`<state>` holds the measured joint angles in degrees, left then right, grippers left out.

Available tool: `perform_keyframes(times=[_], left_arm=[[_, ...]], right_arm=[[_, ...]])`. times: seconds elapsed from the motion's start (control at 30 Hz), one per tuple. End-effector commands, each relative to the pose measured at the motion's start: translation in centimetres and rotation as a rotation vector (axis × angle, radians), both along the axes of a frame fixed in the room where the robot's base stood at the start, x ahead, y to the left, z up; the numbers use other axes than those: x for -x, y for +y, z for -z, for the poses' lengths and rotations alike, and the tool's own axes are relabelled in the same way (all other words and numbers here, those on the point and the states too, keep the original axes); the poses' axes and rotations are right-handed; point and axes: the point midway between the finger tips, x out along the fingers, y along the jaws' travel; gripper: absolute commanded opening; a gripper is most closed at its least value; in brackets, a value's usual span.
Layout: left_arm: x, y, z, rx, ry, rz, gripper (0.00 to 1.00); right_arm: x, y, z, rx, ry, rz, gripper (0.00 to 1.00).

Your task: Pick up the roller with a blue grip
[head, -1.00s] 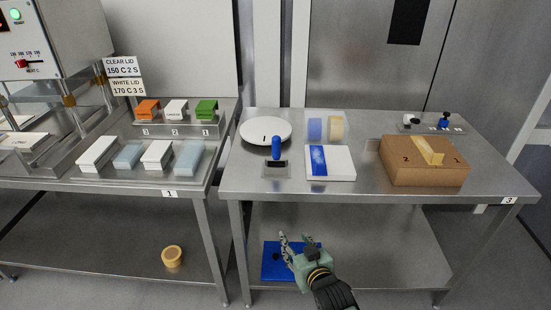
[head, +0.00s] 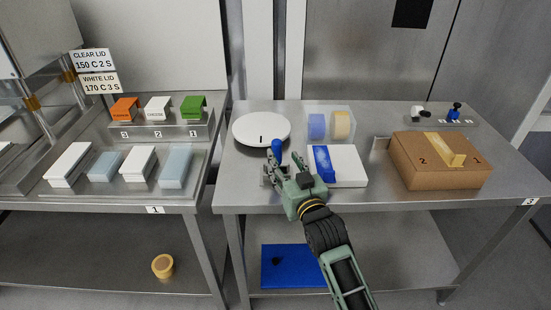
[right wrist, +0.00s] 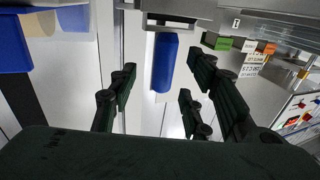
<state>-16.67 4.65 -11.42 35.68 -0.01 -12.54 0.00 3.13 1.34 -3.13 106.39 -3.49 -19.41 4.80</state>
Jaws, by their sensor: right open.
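The roller's blue grip (head: 277,149) stands upright on table 3, in front of the round white dish. Its lower part is hidden behind my right gripper (head: 284,165) in the head view. In the right wrist view, the blue grip (right wrist: 165,62) shows ahead, between the two sides of the open fingers (right wrist: 163,95). My right gripper is open and empty, just in front of the roller; I cannot tell whether it touches it. My left gripper is not in view.
A white box with a blue band (head: 345,166) lies right of the gripper. The round white dish (head: 262,130) stands behind the roller. A blue mat (head: 290,266) lies on the lower shelf.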

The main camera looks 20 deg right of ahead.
Motion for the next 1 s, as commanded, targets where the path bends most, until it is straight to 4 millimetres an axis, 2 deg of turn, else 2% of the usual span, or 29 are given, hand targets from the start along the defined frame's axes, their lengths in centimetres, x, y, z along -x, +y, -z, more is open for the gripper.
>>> perform_keyframes(times=[0.03, 0.1, 0.23, 0.43, 0.6, 0.7, 1.0], left_arm=[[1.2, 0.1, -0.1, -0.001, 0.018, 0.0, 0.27], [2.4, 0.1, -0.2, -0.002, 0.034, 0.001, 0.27], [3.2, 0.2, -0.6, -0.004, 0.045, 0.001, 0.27], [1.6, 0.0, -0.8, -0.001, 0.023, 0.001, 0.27], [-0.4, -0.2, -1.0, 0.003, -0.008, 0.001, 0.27], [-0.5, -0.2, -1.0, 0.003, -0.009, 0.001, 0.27], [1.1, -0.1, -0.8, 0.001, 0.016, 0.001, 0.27]], right_arm=[[-0.5, 0.1, -0.1, -0.001, 0.0, 0.0, 0.44], [-1.3, 0.3, -0.1, -0.001, 0.001, 0.0, 0.44], [-3.1, 0.6, -0.1, -0.001, 0.0, -0.001, 0.44], [-5.1, 0.7, 0.1, -0.001, 0.0, 0.0, 0.44], [-5.3, 0.7, 0.2, -0.001, 0.001, 0.0, 0.44], [-5.3, 0.7, 0.2, -0.001, 0.001, 0.001, 0.44], [-5.3, 0.7, 0.2, 0.0, 0.002, 0.0, 0.18]])
